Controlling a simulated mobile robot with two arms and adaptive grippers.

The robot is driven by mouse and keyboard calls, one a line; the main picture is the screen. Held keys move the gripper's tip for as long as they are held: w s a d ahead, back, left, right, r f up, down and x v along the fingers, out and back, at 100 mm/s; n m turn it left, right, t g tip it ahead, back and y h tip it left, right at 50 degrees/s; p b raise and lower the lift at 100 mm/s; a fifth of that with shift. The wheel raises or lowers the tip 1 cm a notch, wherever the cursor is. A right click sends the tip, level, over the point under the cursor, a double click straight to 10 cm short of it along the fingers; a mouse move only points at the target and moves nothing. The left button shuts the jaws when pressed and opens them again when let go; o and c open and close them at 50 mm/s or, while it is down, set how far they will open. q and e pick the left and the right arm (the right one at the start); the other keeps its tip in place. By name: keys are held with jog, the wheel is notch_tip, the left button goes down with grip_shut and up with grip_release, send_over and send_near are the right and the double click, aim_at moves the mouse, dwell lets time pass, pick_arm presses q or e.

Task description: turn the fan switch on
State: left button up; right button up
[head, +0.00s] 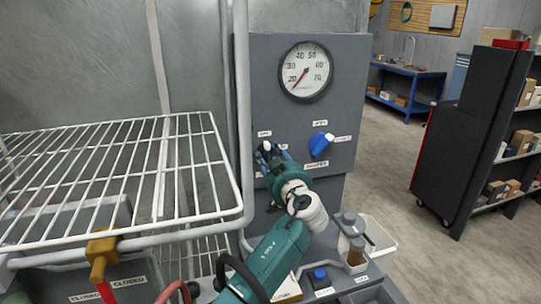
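The grey control panel (345,85) stands upright in the middle of the head view. The fan switch is at the panel's lower left, under a small white label (264,133), and is mostly hidden by my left gripper (270,150). The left gripper's fingertips are at the switch, close to the panel face. A small white piece shows between them, perhaps the switch's pointer. I cannot tell which way the switch points, or whether the fingers are closed on it. My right gripper is not in view.
A blue damper knob (320,144) sits just right of the gripper, below a round gauge (306,72). A white wire rack (120,180) and a yellow-handled valve (102,250) are at left.

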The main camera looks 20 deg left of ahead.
pick_arm(q)
jog(key=c, duration=0.7)
grip_shut()
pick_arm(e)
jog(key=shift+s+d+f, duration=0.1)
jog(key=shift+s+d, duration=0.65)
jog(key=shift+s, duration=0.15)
